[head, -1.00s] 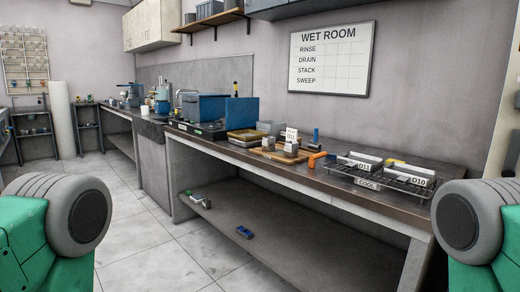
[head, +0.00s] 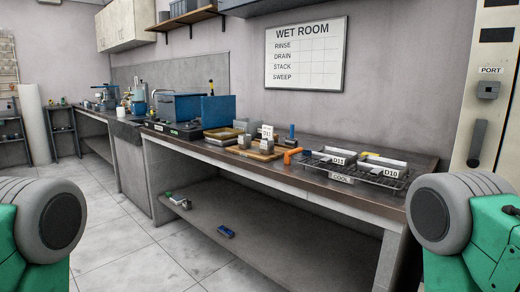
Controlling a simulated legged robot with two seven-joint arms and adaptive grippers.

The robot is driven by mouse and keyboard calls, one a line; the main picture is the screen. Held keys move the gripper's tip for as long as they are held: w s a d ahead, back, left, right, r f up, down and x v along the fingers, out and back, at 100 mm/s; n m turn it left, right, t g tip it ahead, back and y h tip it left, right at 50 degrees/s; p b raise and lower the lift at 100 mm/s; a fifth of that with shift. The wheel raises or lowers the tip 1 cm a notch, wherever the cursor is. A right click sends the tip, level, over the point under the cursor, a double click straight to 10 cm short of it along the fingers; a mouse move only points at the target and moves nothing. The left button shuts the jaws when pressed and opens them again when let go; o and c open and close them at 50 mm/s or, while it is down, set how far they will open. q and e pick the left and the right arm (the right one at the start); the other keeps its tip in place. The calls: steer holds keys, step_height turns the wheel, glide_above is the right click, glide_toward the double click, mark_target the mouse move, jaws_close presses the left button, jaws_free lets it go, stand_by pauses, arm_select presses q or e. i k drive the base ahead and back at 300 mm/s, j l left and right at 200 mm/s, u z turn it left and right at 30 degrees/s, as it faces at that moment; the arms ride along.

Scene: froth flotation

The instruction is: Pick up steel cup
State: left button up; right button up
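I cannot single out the steel cup with certainty at this distance. Small grey metal-looking pieces (head: 244,142) stand by a wooden board (head: 262,155) at the middle of the long bench (head: 330,187). Small vessels too tiny to identify stand at the far left end of the counter. Only green and grey links of my two arms show at the lower left and lower right. Neither gripper is in view.
A blue box-shaped apparatus (head: 182,107) and upright blue panel (head: 220,111) stand on the bench. A wire rack (head: 340,179) with trays marked D11 and D10 is at its right end. A blue item (head: 225,232) lies on the lower shelf. Tiled floor (head: 170,258) is clear at left.

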mark_target(245, 141)
steer(key=i+j, duration=1.7)
steer(key=i, duration=0.2)
steer(key=z, duration=0.5)
steer(key=i+j+z, duration=0.35)
steer(key=j+z, duration=0.15)
steer(key=j, duration=0.2)
steer(key=i+j+z, duration=0.1)
steer(key=j+z, duration=0.15)
steer(key=i+j+z, duration=0.1)
steer(key=j+z, duration=0.2)
steer(key=j, duration=0.25)
